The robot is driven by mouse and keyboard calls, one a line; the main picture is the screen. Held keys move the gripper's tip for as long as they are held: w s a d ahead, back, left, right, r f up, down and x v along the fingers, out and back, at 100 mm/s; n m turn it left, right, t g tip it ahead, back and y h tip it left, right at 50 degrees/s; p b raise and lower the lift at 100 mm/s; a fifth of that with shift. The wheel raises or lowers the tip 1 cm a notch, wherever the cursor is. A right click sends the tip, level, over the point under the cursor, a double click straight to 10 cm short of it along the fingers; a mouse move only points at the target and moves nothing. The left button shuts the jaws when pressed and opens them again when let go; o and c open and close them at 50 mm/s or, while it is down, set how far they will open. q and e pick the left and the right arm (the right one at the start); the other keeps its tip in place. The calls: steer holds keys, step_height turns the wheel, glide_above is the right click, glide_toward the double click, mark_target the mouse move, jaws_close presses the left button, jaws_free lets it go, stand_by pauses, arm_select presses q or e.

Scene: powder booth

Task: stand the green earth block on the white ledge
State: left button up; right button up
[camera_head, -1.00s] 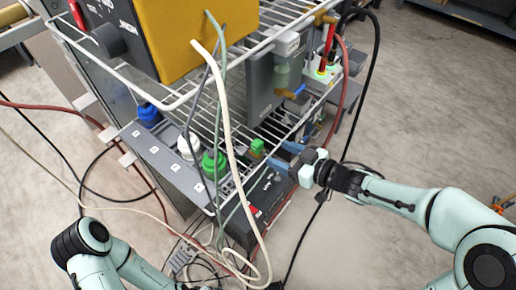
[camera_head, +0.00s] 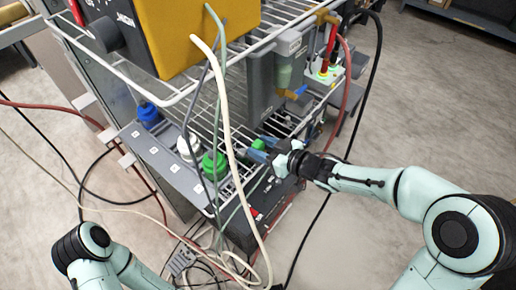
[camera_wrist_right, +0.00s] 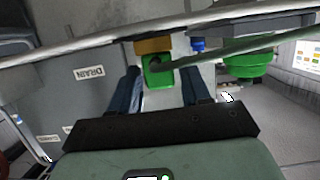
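The green earth block (camera_head: 258,144) sits by the front edge of the wire shelf, right of the green round knob. It also shows in the right wrist view (camera_wrist_right: 157,70), with a dark hole in its face and a brown-orange piece behind it. My right gripper (camera_head: 264,148) is open, its blue fingers reaching toward the block. In the right wrist view the block lies between the spread fingers (camera_wrist_right: 158,90), with a gap on each side. My left arm shows at the lower left, but its gripper is out of view. I cannot make out with certainty which surface is the white ledge.
A pale cable (camera_head: 227,120) hangs in front of the shelf, close to the block. Green (camera_head: 214,165), white (camera_head: 189,148) and blue (camera_head: 149,115) knobs stand along the grey panel. A yellow box (camera_head: 195,35) is above. A grey unit (camera_head: 262,85) stands behind the block.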

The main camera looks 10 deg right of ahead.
jaws_close()
